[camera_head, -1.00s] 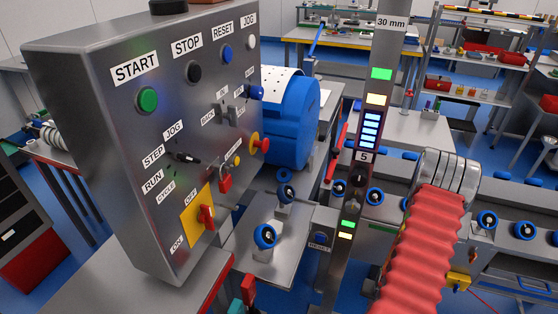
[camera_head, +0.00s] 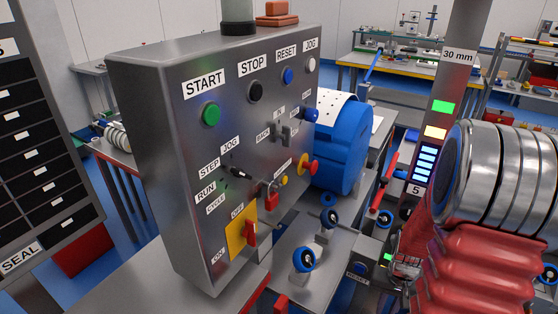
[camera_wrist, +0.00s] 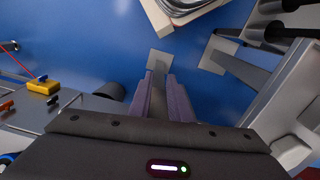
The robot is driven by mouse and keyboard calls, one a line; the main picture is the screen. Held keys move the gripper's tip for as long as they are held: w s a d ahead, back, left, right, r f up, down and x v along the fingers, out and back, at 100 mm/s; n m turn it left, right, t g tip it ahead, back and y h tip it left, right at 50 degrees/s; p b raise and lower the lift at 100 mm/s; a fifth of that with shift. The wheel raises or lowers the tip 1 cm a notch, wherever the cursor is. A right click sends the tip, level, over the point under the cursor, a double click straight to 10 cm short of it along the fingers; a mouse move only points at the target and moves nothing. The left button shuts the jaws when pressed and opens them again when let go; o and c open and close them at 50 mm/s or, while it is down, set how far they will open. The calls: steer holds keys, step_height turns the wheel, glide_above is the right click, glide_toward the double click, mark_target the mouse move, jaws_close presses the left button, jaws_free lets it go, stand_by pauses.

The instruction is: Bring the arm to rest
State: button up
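My gripper (camera_wrist: 160,86) shows in the wrist view. Its two purple-grey fingers stand apart with a narrow gap between them, and nothing is held in the gap. A grey post and its foot plate (camera_wrist: 159,60) on the blue floor show beyond the fingers. In the head view, my arm, with a red ribbed sleeve and metal rings, fills the lower right. I cannot make out the gripper's fingers there.
A steel control panel (camera_head: 150,150) with labelled buttons stands close at left centre. A blue drum (camera_head: 342,150) is behind it. A post with lights (camera_head: 459,78) rises near my arm. In the wrist view, a yellow box (camera_wrist: 44,87) lies at left; open blue floor (camera_wrist: 110,50) shows.

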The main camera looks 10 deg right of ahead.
steer(key=s+a+r+n+t, duration=0.1)
steer(key=a+r+n+t, duration=0.2)
steer(key=a+r, duration=0.9)
steer(key=s+a+r+n+t, duration=0.1)
steer(key=a+r+n, duration=0.3)
steer(key=a+r, duration=0.8)
step_height(320, 180, up, 6)
steer(key=shift+s+a+f+t, duration=0.15)
steer(key=shift+s+a+t, duration=0.15)
steer(key=shift+t, duration=0.6)
steer(key=shift+d, duration=0.1)
